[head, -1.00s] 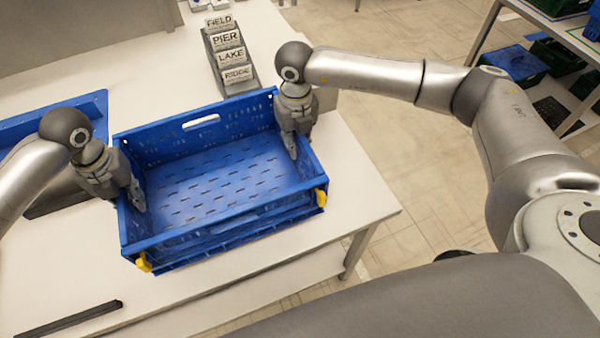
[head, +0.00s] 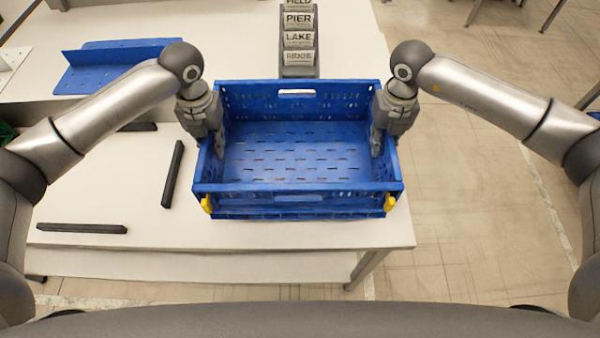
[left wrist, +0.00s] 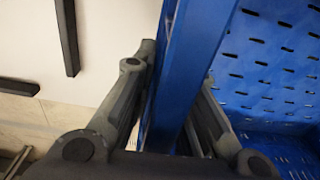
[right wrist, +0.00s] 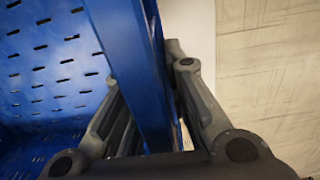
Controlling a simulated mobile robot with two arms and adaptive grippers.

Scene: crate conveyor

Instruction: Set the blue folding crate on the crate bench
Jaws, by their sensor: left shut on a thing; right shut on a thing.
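The blue folding crate (head: 295,187) is upright, empty and level, with yellow latches on its front corners. It is over the right part of a white bench (head: 130,205); I cannot tell whether its base touches the top. My left gripper (head: 217,148) is shut on the crate's left wall, and my right gripper (head: 378,146) is shut on its right wall. In the left wrist view the fingers straddle the wall of the crate (left wrist: 190,75). In the right wrist view they straddle the opposite wall of the crate (right wrist: 130,70).
Dark bars lie on the bench left of the crate: one front-left (head: 80,228), one beside the crate (head: 174,175), one behind (head: 138,127). A label rack (head: 299,50) stands behind the crate. A blue panel (head: 110,65) lies back left. Floor (head: 470,200) is open on the right.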

